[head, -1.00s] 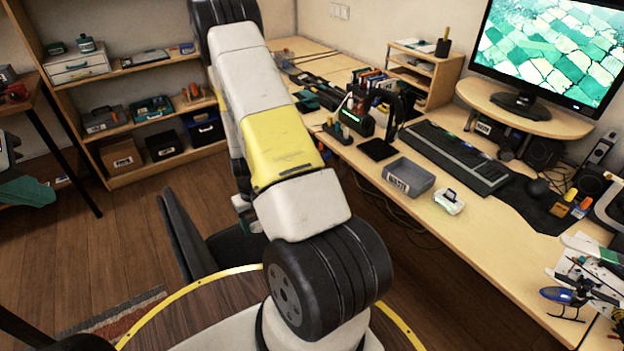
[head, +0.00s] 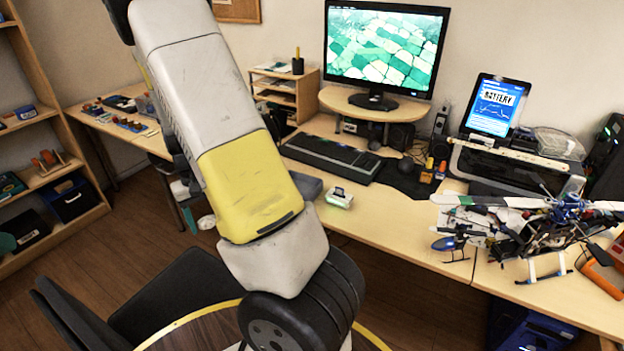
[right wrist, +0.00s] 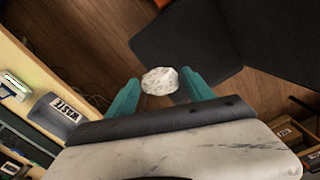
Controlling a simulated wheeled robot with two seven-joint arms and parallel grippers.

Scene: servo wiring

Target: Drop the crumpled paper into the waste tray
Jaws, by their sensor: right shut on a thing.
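The crumpled paper (right wrist: 160,81) is a small whitish wad in the right wrist view. My right gripper (right wrist: 161,78) is shut on it, with one teal finger on each side. The gripper is over the floor, between the dark chair and the desk. The grey waste tray (right wrist: 55,118) stands on the desk at the left of the right wrist view, apart from the paper. In the head view the tray (head: 309,186) is partly behind my arm. My left gripper is not in view.
A small white-and-green item (head: 339,198) lies beside the tray, with the keyboard (head: 330,158) behind. A model helicopter (head: 540,225) stands farther right on the desk (head: 390,225). The dark chair (head: 170,295) is at lower left. Bare desk lies right of the tray.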

